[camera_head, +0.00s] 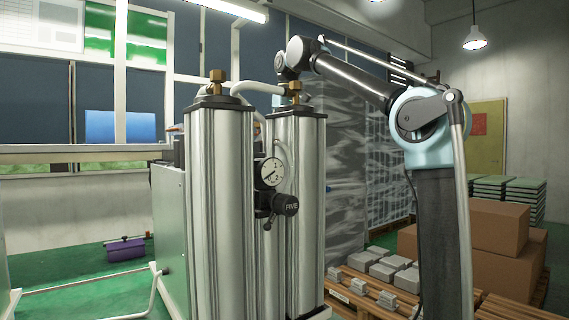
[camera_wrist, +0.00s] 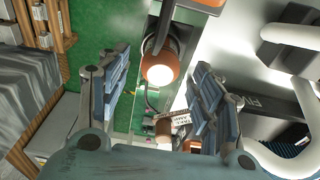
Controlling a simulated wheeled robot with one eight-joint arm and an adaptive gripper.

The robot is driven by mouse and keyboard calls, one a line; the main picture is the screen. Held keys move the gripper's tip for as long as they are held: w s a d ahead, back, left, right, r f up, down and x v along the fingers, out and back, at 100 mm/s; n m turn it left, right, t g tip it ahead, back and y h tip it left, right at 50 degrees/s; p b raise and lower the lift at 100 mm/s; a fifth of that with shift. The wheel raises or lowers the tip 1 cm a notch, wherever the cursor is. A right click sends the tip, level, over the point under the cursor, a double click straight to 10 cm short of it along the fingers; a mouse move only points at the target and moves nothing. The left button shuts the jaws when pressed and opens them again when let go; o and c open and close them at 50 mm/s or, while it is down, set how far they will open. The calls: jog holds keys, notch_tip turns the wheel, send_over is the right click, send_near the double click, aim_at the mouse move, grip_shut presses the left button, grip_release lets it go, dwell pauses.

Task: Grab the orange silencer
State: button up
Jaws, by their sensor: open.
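The orange silencer (camera_wrist: 160,64) shows in the wrist view as a short orange-brown cylinder with a bright pale round end, at the top centre. My gripper (camera_wrist: 158,95) is open, with one blue-grey finger on each side of the picture, and the silencer appears between and beyond the fingertips. I cannot tell how far away it is in depth. Nothing is held. In the head view, a small bit of orange (camera_head: 175,128) shows just left of the left column, and my gripper is hidden behind the columns.
Two tall metal columns (camera_head: 215,210) with brass fittings stand close together, with a pressure gauge (camera_head: 269,172) between them. A pale curved hose (camera_wrist: 308,105) runs along the right of the wrist view. A smaller brown cylinder (camera_wrist: 163,129) with a white tag sits low between the fingers.

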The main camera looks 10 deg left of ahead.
jog(key=shift+w+a+f, duration=0.15)
jog(key=shift+f, duration=1.15)
jog(key=shift+w+a+f, duration=0.1)
jog(key=shift+w+f, duration=0.05)
jog(key=shift+f, duration=1.15)
jog(key=c, duration=1.2)
